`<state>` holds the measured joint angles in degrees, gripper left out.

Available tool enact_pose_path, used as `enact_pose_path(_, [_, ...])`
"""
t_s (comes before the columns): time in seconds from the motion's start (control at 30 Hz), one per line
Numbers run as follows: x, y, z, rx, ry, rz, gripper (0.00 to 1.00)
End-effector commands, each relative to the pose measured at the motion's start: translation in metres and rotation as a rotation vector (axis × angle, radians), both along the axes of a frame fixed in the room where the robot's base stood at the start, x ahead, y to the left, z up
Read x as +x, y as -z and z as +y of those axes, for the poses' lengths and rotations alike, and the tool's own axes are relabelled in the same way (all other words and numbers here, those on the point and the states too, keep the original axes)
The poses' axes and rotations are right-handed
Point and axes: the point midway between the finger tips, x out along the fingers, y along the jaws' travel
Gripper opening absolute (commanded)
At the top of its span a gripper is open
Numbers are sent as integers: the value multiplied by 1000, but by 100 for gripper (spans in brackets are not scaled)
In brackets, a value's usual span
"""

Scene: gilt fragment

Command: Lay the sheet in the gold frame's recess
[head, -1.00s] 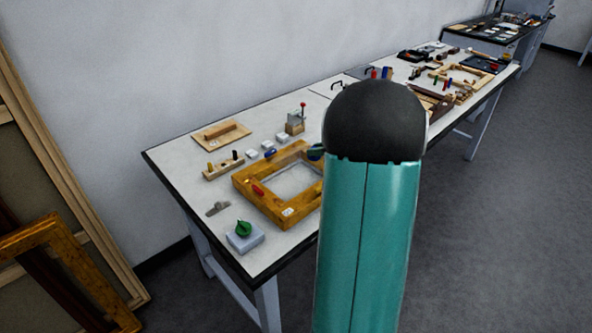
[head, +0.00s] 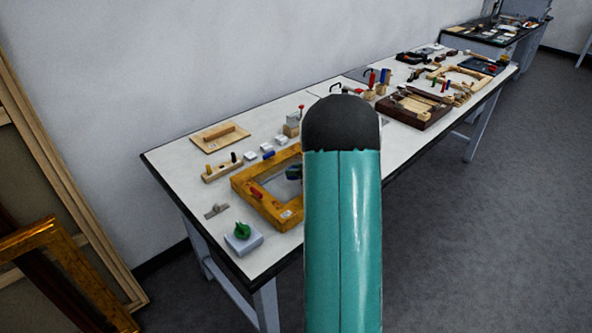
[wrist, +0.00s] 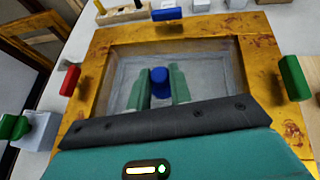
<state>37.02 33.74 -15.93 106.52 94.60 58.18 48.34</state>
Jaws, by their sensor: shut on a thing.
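The gold frame (head: 247,183) lies flat on the near end of the bench; it also fills the wrist view (wrist: 97,60). My gripper (wrist: 161,88) is over the frame's opening, its teal fingers closed on a blue knob (wrist: 158,79). The knob appears to belong to a clear, greyish sheet (wrist: 205,68), seen within the outline of the opening. I cannot tell whether the sheet rests in the recess or hangs above it. A red catch (wrist: 70,79), a blue catch (wrist: 167,14) and a green catch (wrist: 294,77) sit around the frame. My wrist hides the near rail's middle.
A block with a green knob (head: 242,233) stands at the frame's near left. A wooden holder (head: 222,170), small white blocks (head: 265,147) and a wooden board (head: 220,136) lie behind it. A dark wooden tray (head: 413,111) and tools crowd the bench's far part.

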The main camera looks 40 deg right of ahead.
Motion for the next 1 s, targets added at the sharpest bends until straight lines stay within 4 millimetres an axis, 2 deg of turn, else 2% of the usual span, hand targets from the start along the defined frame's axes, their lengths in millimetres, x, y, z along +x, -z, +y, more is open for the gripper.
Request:
enact_pose_path(0.57, [-1, 13, 0, 2, 0, 2, 0])
enact_pose_path(0.6, [-1, 14, 0, 2, 0, 3, 25])
enact_pose_path(0.7, [-1, 15, 0, 2, 0, 6, 42])
enact_pose_path(1.0, [-2, 16, 1, 5, 0, 10, 42])
